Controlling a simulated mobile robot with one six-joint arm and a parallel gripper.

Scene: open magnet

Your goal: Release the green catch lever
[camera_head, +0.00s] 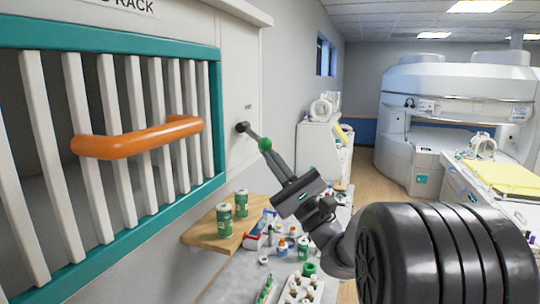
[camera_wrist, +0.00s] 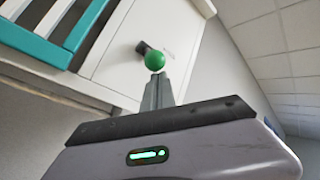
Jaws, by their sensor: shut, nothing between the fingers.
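The catch lever is a short dark rod ending in a green ball knob (camera_head: 265,143). It comes out of a dark pivot on the white panel right of the barred door, and its knob points down to the right. My gripper (camera_head: 271,156) is at the knob's lower right, its fingers closed together and pointing at it. In the wrist view the green knob (camera_wrist: 155,60) sits just beyond the tips of my gripper (camera_wrist: 158,80). The fingertips cover part of the view behind the knob, and I cannot tell whether they touch it. Nothing shows between the fingers.
The barred door has a teal frame (camera_head: 120,247) and an orange handle (camera_head: 140,139). Below, a wooden shelf (camera_head: 200,236) holds green-labelled cans, beside a counter crowded with bottles and racks. A large white scanner (camera_head: 440,90) stands at the back right.

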